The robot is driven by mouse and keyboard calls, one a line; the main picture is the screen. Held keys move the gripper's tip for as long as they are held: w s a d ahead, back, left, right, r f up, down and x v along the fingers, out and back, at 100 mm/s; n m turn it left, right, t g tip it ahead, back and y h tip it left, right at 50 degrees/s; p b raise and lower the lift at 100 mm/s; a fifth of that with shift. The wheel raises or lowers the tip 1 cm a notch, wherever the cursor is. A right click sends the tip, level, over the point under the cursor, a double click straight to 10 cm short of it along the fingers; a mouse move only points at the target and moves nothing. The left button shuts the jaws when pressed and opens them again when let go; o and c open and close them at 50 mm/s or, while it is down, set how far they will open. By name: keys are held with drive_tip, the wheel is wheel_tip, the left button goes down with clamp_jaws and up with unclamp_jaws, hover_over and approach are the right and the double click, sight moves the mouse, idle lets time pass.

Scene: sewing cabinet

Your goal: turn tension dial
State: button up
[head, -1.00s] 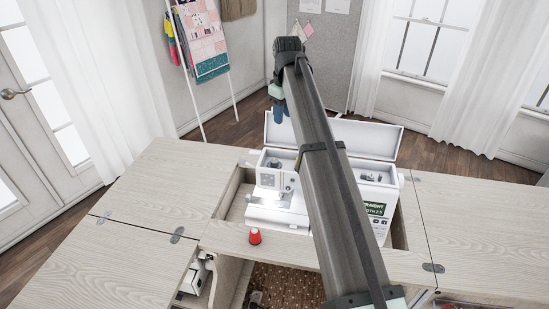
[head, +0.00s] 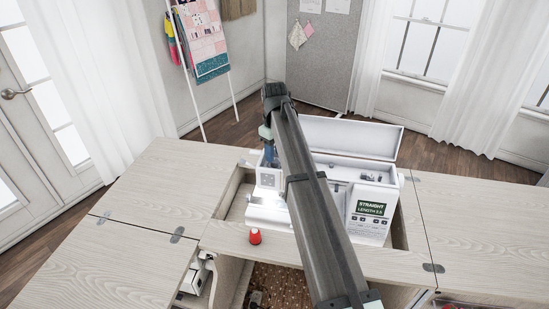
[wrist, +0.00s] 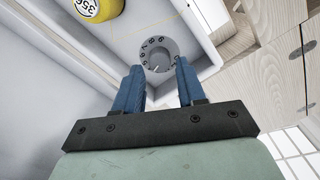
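The tension dial (wrist: 158,54) is a grey round knob with dark digits in the wrist view. It sits in a white recess of the sewing machine (head: 370,213). My gripper (wrist: 156,72) is open, with its two blue fingers apart and nothing between them. The fingertips are close to the dial's lower edge, one to each side; I cannot tell whether they touch it. In the head view my arm covers the middle of the machine, and the dial is hidden there.
A yellow spool (wrist: 98,8) marked 356 is at the upper left of the wrist view. The machine's white lid (head: 350,138) stands open at the back. The cabinet top to the left is clear.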

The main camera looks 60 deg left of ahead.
sight(275, 163)
drive_tip(key=shift+f, duration=1.4)
drive_tip(key=shift+c, duration=0.3)
clamp_jaws()
drive_tip(key=shift+m, duration=2.8)
